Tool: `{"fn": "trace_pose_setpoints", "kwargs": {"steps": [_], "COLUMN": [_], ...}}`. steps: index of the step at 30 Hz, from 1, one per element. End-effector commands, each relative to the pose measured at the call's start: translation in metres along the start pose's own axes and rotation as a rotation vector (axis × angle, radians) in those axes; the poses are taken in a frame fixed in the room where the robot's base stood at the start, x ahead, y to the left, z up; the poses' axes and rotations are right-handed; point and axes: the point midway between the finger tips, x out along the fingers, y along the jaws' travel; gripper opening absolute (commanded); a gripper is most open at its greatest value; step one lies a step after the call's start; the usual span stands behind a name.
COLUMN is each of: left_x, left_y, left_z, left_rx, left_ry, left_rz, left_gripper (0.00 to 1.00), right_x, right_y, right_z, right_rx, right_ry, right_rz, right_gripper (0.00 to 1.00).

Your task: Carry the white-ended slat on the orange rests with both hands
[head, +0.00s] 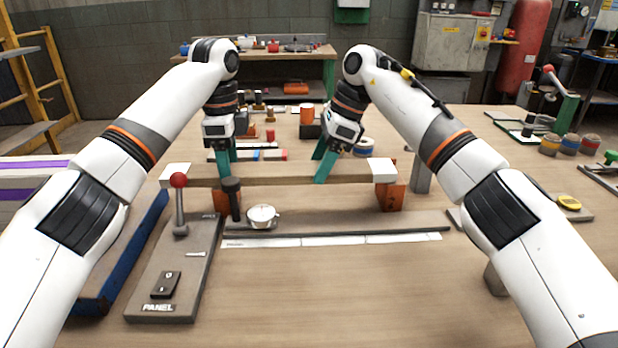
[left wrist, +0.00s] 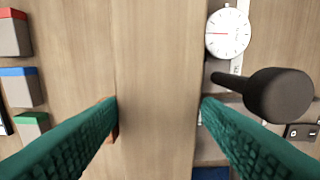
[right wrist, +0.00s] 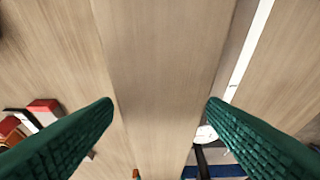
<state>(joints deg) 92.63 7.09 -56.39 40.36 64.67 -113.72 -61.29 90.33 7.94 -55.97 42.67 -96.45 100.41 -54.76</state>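The white-ended slat (head: 275,174) lies level across two orange rests, the left one (head: 226,200) and the right one (head: 390,196). Its white ends show at left and right. My left gripper (head: 221,165) straddles the slat near its left end. In the left wrist view its fingertips lie along both edges of the slat (left wrist: 158,60). My right gripper (head: 324,166) straddles the slat right of its middle, tilted. In the right wrist view its fingertips lie close to both edges of the slat (right wrist: 163,60). I cannot tell whether either pair of fingers presses on it.
In front of the slat are a dial gauge (head: 263,216), a dark upright knob (head: 232,198) and a white strip (head: 335,239). A panel (head: 172,285) with a red-knobbed lever (head: 179,190) stands front left. Small blocks lie behind. The front middle table is clear.

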Motion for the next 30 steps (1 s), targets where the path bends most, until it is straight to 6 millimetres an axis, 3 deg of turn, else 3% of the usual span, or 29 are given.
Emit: {"fn": "trace_pose_setpoints", "kwargs": {"steps": [11,23,30], "left_x": [-0.005,-0.061,-0.077], "left_y": [0.003,-0.001,-0.003], "left_z": [-0.001,-0.001,0.0], "left_rx": [-0.003,-0.004,-0.001], "left_ry": [-0.002,0.001,0.001], "left_rz": [0.017,0.012,0.004], "left_gripper": [0.76,0.76,0.76], "right_x": [0.0,0.0,0.0], "right_y": [0.0,0.0,0.0], "right_z": [0.0,0.0,0.0], "right_rx": [0.0,0.0,0.0], "right_ry": [0.0,0.0,0.0], "right_rz": [0.0,0.0,0.0], "right_gripper": [0.76,0.76,0.76]}}
